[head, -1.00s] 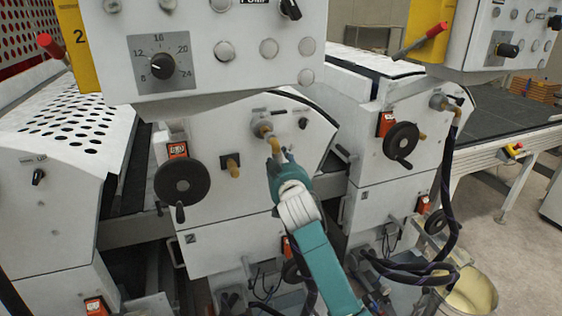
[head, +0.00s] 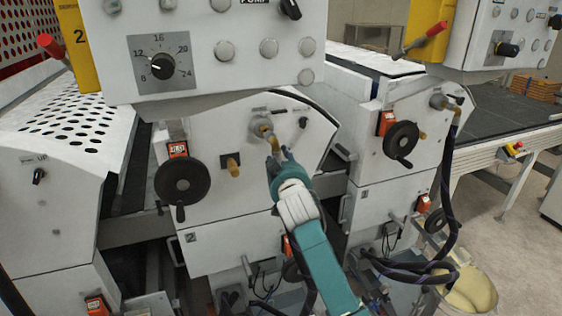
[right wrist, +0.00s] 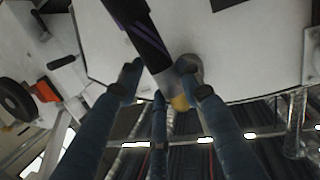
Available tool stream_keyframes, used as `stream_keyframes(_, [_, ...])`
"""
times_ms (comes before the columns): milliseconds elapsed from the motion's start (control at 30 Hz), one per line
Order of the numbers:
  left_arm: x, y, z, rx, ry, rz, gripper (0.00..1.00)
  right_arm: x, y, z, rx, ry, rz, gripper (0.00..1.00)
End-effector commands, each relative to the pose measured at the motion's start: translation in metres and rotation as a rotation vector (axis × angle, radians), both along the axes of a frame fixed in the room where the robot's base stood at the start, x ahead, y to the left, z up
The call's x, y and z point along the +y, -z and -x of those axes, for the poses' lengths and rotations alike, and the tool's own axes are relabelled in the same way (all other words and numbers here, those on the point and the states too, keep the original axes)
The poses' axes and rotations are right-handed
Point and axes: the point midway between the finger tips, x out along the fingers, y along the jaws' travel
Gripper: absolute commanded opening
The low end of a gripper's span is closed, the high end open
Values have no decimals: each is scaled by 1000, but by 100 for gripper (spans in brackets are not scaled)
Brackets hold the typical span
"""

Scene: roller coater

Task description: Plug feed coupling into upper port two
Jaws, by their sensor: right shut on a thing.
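A brass elbow (head: 272,143) points down from this port to my fingertips. In the right wrist view, my right gripper (right wrist: 165,92) has its fingers around the feed coupling (right wrist: 180,101), whose yellow brass end shows between them. A dark, purple-striped hose (right wrist: 145,38) runs from there to the upper left. The grey port fitting (right wrist: 190,66) is right beside the coupling; I cannot tell how deeply they are joined. My left gripper is not in view.
A black handwheel (head: 183,179) and a lower brass port (head: 233,167) are left of my arm. A control box (head: 215,50) overhangs above. The right unit has its own hose (head: 446,180), leading down by a bucket (head: 470,290).

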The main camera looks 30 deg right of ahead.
Motion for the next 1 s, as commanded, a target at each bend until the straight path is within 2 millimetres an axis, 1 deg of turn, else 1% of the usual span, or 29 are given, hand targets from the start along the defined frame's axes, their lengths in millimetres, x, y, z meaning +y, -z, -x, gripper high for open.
stream_keyframes(1000, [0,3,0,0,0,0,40,-5,-2,-22,-3,0,0,1])
